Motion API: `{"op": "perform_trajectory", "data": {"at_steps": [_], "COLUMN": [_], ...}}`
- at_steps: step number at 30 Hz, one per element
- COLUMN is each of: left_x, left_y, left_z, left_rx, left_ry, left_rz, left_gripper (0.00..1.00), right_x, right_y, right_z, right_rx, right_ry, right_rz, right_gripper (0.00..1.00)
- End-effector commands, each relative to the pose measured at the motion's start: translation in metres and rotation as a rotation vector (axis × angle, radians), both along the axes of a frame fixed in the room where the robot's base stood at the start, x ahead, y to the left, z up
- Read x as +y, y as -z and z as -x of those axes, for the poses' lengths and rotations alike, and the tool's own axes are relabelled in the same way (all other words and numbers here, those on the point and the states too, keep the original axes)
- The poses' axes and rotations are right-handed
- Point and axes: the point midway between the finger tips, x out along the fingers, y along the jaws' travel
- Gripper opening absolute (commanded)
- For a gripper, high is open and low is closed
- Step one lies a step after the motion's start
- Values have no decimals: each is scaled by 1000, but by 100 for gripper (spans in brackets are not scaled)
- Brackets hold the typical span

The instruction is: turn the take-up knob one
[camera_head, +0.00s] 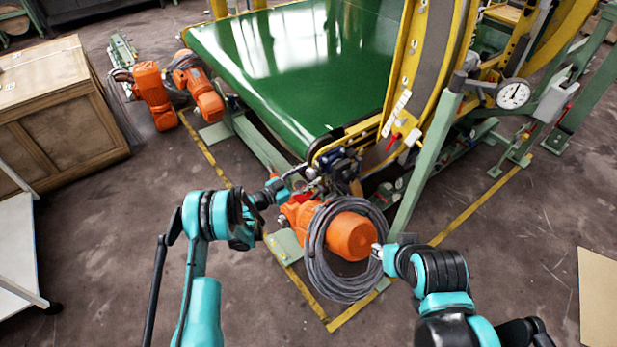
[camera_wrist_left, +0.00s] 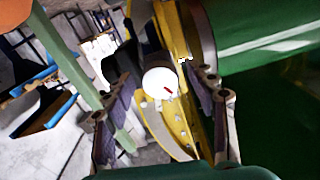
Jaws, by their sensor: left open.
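My left gripper (camera_wrist_left: 158,92) is open, with one dark finger on each side of this face; contact cannot be told. In the head view my left gripper (camera_head: 292,180) is at the near corner of the green conveyor belt (camera_head: 300,65), and the knob cannot be made out there. My right gripper (camera_head: 378,252) is small, beside the grey cable coil; its jaws are unclear.
An orange motor (camera_head: 350,236) with the grey cable coil (camera_head: 318,265) stands between my arms. A green post (camera_head: 425,165) and the yellow ring frame (camera_head: 415,60) rise behind. A dial gauge (camera_head: 513,94) is at right. A wooden cabinet (camera_head: 70,135) stands left; floor at lower right is largely clear.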

Motion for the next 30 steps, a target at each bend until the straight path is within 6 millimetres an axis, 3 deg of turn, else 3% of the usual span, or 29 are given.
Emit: {"op": "perform_trajectory", "data": {"at_steps": [9,11,15,30], "left_x": [-4,-4,-4,-4], "left_y": [-1,-1,-1,-1], "left_z": [-3,-3,-3,-3], "left_rx": [0,0,0,77], "left_ry": [-1,-1,-1,-1], "left_rz": [0,0,0,55], "left_gripper": [57,43,6,6], "right_x": [0,0,0,0], "right_y": [1,1,1,1], "right_z": [0,0,0,0], "right_rx": [0,0,0,0], "right_ry": [0,0,0,0], "right_rz": [0,0,0,0], "right_gripper": [33,33,33,33]}}
